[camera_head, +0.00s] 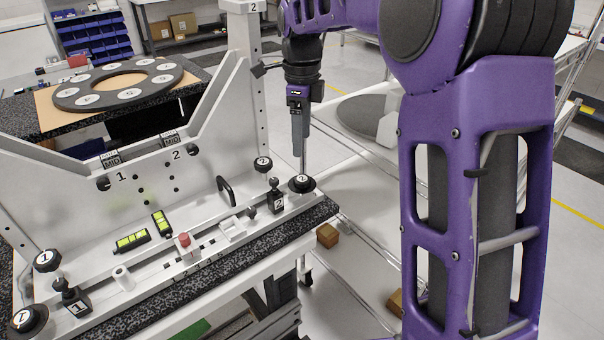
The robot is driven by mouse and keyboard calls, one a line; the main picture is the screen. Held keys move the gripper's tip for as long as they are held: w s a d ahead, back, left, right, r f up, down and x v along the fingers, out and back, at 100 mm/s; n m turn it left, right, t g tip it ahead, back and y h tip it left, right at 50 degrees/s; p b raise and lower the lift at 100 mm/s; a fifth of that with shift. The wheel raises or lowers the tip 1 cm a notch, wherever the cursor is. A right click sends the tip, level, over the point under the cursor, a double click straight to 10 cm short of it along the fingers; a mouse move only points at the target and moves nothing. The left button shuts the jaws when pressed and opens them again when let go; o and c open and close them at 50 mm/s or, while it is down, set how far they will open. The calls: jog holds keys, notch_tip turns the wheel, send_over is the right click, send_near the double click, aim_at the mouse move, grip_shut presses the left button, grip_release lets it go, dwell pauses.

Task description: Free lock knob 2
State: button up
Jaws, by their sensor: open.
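Several black parts marked 2 stand at the right end of the grey mirror fixture (205,192). A wide round knob (302,183) lies at the rail's end, a smaller round knob (263,163) sits behind it to the left, and an upright handle on a block (277,203) stands in front. I cannot tell for sure which is lock knob 2.
Matching parts marked 1 include a round knob (47,261) at the left end. A black loop handle (226,190), a red-topped peg (186,243) and two green levels (132,241) sit between. Sloping side plates rise behind. My purple arm fills the right side.

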aim_at(302, 178)
notch_tip(302, 178, down, 10)
jog(key=shift+f+b, duration=0.2)
jog(key=shift+b, duration=0.2)
grip_shut()
